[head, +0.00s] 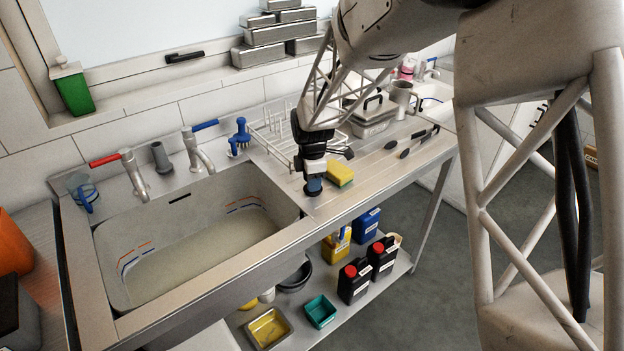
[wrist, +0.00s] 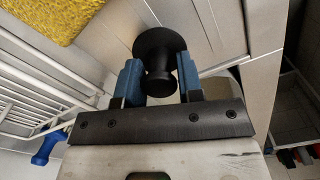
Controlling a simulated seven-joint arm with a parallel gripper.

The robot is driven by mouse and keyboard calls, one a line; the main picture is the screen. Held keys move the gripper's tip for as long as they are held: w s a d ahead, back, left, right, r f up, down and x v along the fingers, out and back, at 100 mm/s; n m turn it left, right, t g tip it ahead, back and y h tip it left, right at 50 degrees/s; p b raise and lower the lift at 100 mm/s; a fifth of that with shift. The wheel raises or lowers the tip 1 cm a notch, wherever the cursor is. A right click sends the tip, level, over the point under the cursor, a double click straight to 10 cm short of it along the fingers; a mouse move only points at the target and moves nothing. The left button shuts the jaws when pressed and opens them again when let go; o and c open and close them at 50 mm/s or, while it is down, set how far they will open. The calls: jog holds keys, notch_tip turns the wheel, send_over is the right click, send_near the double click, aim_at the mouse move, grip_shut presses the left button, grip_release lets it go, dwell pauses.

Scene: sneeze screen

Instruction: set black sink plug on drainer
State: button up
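The black sink plug (wrist: 160,50) shows in the wrist view, its round flange away from me and its knob between the blue fingertips. My gripper (wrist: 160,80) appears shut on the knob, with a finger against each side. In the head view my gripper (head: 313,186) points down just right of the sink, low over the steel drainer board (head: 375,172). The plug is a small dark shape at its tips there, and I cannot tell whether it touches the board. A white wire rack (head: 270,128) stands on the board behind the gripper.
A yellow sponge (head: 340,174) lies close right of my gripper. Black-handled utensils (head: 412,141) and a steel lidded container (head: 371,118) are farther right. The sink basin (head: 190,250) is open to the left, with taps (head: 197,150) behind it. The board's front strip is clear.

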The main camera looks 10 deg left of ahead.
jog(key=o, duration=0.3)
jog(key=shift+r, duration=0.15)
notch_tip(320, 180, up, 12)
dwell(0.8)
dwell(0.6)
